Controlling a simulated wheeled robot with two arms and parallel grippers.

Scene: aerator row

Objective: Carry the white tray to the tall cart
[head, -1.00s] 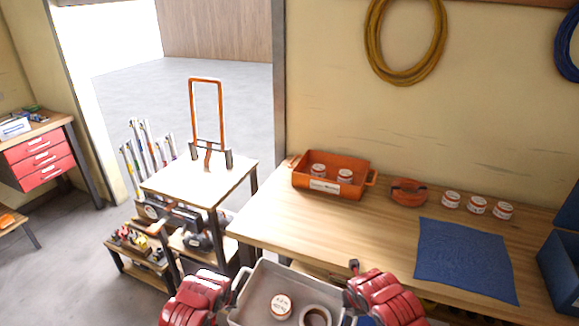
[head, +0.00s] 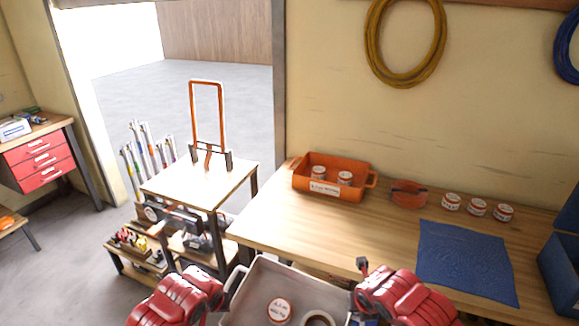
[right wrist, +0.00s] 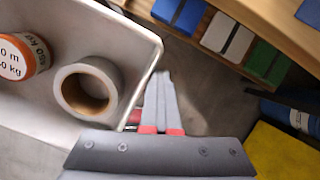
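The white tray (head: 258,268) is at the bottom centre of the head view, its near part cut off. It holds a white-and-orange tin (head: 279,310) and a grey tape roll (head: 318,319); both also show in the right wrist view. My left gripper (head: 226,292) is at the tray's left handle and my right gripper (head: 356,282) at its right side. Both appear shut on the tray; the right fingers (right wrist: 162,104) look close together beside its rim. The tall cart (head: 185,183) has a pale wooden top and an orange push handle. It stands left of the workbench, top bare.
The workbench (head: 290,232) holds an orange bin (head: 330,187) with tins, an orange coil (head: 408,194), several tins and a blue mat (head: 464,262). A low shelf (head: 125,262) with small items stands by the cart. Grey floor (head: 60,260) is clear at left.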

